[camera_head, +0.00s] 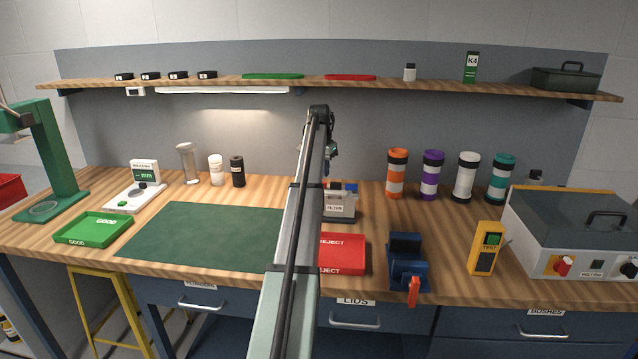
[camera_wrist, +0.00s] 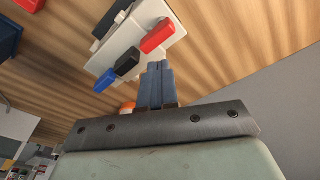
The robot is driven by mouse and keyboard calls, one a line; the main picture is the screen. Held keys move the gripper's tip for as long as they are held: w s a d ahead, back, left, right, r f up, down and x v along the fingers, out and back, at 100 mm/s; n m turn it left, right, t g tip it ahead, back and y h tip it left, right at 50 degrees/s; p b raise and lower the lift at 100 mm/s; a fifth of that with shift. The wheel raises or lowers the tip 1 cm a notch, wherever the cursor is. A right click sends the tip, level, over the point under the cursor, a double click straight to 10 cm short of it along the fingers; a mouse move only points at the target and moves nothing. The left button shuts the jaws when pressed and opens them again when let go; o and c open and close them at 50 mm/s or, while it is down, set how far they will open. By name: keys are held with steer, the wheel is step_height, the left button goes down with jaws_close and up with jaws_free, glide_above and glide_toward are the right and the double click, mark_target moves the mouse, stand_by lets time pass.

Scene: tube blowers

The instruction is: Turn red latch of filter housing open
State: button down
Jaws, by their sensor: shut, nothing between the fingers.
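The likely filter housing is a small white-grey box (camera_head: 341,204) with a printed label, partly hidden behind my arm. It also shows in the wrist view as a white box (camera_wrist: 125,45) with red, black and blue parts on it. The red part (camera_wrist: 158,36), which looks like the latch, is a short block at the box's edge. My gripper (camera_wrist: 158,66) is shut and empty, its fingertips close to the red part with a small visible gap; contact cannot be told. In the head view my gripper (camera_head: 330,168) is above the box, partly hidden by my arm.
A red reject tray (camera_head: 343,254) lies in front of the box, with a blue fixture (camera_head: 407,262) to its right. Striped tubes (camera_head: 397,174) stand behind to the right. A green mat (camera_head: 205,236) lies left, clear of objects. The shelf (camera_head: 420,87) runs along the back above.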

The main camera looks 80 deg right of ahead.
mark_target(328, 190)
steer(key=shift+f, duration=0.9)
stand_by(0.4)
steer(key=shift+f, duration=0.1)
steer(key=shift+a+f, duration=0.3)
steer(key=shift+f, duration=0.35)
steer(key=shift+a+f, duration=0.1)
steer(key=shift+s+a+f, duration=0.15)
steer(key=shift+s+a, duration=0.15)
steer(key=shift+a, duration=0.35)
steer(key=shift+s+a+f, duration=0.1)
steer(key=shift+s+a, duration=0.2)
steer(key=shift+a, duration=0.3)
steer(key=shift+f, duration=0.1)
steer(key=shift+d, duration=0.2)
steer(key=shift+w+r, duration=0.2)
steer(key=shift+r, duration=0.15)
